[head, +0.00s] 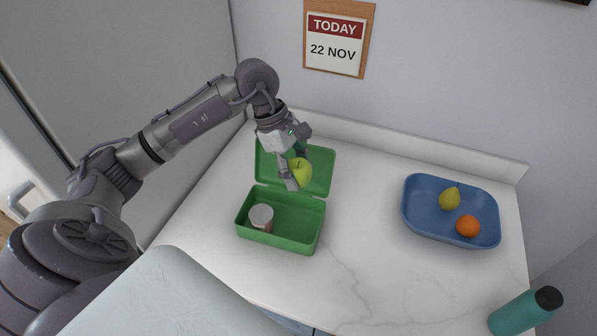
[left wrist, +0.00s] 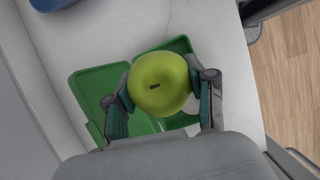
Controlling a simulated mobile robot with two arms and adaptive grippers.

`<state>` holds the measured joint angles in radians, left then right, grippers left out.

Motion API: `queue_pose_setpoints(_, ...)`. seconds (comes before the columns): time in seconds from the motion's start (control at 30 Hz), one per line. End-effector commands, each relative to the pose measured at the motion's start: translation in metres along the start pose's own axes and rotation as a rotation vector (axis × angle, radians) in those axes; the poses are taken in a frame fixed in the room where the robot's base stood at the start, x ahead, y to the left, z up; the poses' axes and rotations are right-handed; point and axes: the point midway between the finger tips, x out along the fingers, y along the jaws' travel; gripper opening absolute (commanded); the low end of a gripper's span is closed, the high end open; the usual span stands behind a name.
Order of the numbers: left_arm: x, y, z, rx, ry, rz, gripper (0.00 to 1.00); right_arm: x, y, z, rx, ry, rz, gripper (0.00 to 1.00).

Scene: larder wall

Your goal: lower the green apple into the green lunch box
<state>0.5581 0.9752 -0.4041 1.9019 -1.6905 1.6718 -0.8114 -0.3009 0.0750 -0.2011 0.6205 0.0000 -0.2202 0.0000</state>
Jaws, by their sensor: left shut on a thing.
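The green apple (head: 301,171) is held above the green lunch box (head: 303,242), near the hinge side and in front of the raised lid (head: 321,165). My left gripper (head: 294,174) is shut on the apple. In the left wrist view the apple (left wrist: 160,83) sits between the two fingers of my left gripper (left wrist: 163,92) and hides part of the green lunch box (left wrist: 97,88). The lunch box is open, and a can with a grey top (head: 262,216) stands in its left part. The right part of the box is empty. My right gripper is not in view.
A blue tray (head: 415,219) with a pear (head: 450,198) and an orange (head: 468,226) is at the right of the white counter (head: 362,215). A teal bottle (head: 518,314) is at the front right. A calendar (head: 336,44) hangs on the wall. The counter between box and tray is clear.

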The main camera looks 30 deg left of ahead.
Motion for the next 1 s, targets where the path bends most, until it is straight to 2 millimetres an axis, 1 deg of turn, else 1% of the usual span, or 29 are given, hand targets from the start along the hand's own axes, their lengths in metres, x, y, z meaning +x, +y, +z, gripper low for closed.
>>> queue_pose_setpoints(0.07,0.002,0.0,-0.001,0.004,-0.002,-0.002,0.16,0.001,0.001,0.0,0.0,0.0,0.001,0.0)
queue_pose_setpoints(0.17,0.012,0.0,-0.005,0.005,-0.003,-0.003,0.16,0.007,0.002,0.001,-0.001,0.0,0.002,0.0)
queue_pose_setpoints(0.4,0.052,-0.001,-0.021,0.004,-0.003,-0.005,0.16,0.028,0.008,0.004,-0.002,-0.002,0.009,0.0)
queue_pose_setpoints(0.6,0.078,0.0,-0.032,0.004,-0.003,-0.002,0.16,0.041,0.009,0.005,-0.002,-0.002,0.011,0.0)
queue_pose_setpoints(0.7,0.086,0.0,-0.036,0.004,-0.002,-0.002,0.16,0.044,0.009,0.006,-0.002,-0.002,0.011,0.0)
queue_pose_setpoints(0.8,0.09,0.0,-0.037,0.004,-0.002,-0.001,0.16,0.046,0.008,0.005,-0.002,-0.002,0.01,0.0)
queue_pose_setpoints(1.0,0.091,0.001,-0.038,0.004,-0.002,-0.001,0.16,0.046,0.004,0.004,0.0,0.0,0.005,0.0)
